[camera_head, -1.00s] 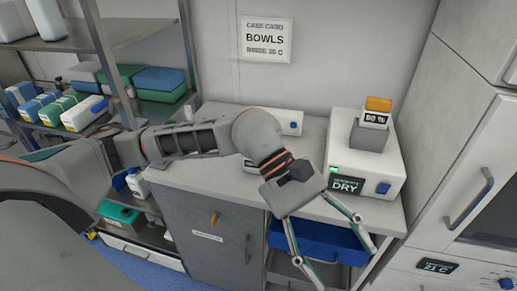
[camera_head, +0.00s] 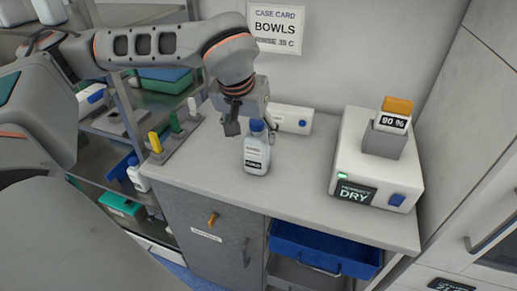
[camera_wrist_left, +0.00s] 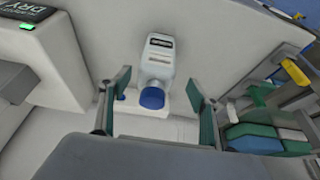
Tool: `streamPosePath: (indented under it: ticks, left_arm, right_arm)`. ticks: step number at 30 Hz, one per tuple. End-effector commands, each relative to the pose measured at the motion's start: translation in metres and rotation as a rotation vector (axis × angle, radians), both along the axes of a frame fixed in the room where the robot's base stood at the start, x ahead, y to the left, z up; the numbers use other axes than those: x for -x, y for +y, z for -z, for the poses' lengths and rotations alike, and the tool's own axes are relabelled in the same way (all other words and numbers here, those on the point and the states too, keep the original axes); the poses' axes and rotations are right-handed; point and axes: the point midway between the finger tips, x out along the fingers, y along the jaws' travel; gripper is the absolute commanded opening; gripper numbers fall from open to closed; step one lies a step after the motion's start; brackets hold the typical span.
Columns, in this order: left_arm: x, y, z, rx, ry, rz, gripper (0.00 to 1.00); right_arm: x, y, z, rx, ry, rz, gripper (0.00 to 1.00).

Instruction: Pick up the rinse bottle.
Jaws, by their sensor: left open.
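The rinse bottle (camera_head: 257,157) is a white bottle with a blue cap and a dark-and-white label. It stands upright on the grey counter, below the wall card. My left gripper (camera_head: 252,127) is at the bottle's top, pointing down and away, open. In the left wrist view the bottle (camera_wrist_left: 160,58) lies between the two spread fingers (camera_wrist_left: 158,82), with its blue cap nearest the palm. Gaps show on both sides of the cap, so the fingers look apart from it. My right gripper is in neither view.
A white box (camera_head: 292,119) sits behind the bottle against the wall. A white device (camera_head: 350,160) reading DRY stands to the right, with a card holder on top. A small rack (camera_head: 178,137) with yellow, green and white items is at left. Bare counter (camera_head: 295,185) lies between bottle and device.

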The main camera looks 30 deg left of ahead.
Motion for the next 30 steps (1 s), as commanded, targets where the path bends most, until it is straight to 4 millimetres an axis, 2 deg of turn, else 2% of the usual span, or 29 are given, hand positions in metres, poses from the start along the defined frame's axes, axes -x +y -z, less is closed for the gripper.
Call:
streamPosePath:
  ticks: [12, 21, 23, 28, 30]
  left_arm:
    - [-0.025, 0.001, 0.046, 0.002, 0.003, -0.001, 0.62]
    - [-0.027, 0.001, 0.050, 0.002, 0.000, 0.001, 0.62]
    - [-0.027, 0.001, 0.049, 0.002, 0.000, 0.001, 0.49]
    - [-0.026, 0.001, 0.049, 0.002, 0.000, 0.001, 0.05]
    - [-0.027, 0.001, 0.048, 0.003, -0.003, 0.000, 0.04]
  right_arm:
    - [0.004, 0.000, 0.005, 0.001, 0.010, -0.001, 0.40]
    - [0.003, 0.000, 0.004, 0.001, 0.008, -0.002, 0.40]
    - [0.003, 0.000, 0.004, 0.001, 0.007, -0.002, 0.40]
    - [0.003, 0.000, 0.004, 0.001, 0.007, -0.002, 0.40]
    - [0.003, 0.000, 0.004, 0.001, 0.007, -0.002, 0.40]
